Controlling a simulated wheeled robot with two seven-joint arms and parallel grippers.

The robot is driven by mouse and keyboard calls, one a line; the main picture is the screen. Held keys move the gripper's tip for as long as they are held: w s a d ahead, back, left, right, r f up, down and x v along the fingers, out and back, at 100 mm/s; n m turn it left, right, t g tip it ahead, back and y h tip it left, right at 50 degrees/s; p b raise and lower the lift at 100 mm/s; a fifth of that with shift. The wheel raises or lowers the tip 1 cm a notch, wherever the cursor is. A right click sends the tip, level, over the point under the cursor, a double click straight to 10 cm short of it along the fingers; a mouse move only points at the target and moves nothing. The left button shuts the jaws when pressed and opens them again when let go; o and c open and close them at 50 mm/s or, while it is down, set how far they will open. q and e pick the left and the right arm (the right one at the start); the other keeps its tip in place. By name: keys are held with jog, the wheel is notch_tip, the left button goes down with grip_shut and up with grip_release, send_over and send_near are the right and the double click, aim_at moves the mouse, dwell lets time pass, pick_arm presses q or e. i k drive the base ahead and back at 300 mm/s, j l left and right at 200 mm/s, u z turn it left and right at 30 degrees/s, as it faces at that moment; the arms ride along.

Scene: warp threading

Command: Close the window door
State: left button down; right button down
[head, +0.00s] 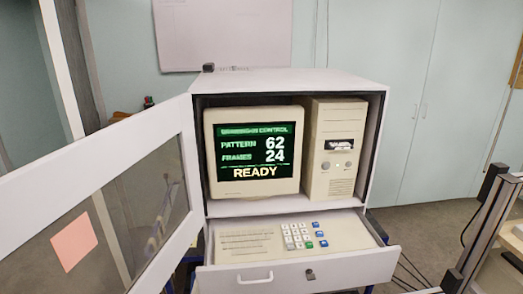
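The window door (176,112) is a white-framed door with a see-through pane, hinged on the left side of a white cabinet (345,80). It stands wide open and swings out toward the left front. A pink note (74,242) is stuck on its pane. Inside the cabinet are a beige monitor (252,194) with a green "READY" screen and a beige computer tower (338,160). Neither of my grippers shows in the head view.
Below the cabinet opening, a drawer (345,268) is pulled out, holding a keypad panel (250,240) with several buttons. A dark metal post (490,200) and equipment stand at the right. A whiteboard (235,35) hangs behind.

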aim_at(34, 195)
jog(key=j+z, duration=0.15)
jog(key=j, duration=0.3)
jog(key=j+z, duration=0.15)
jog(key=j, duration=0.35)
jog(key=j+z, duration=0.15)
jog(key=j, duration=0.3)
jog(key=k+j+z, duration=0.15)
jog(key=j, duration=0.3)
jog(key=j+z, duration=0.2)
jog(key=j, duration=0.25)
jog(key=k+j+z, duration=0.15)
jog(key=j, duration=0.25)
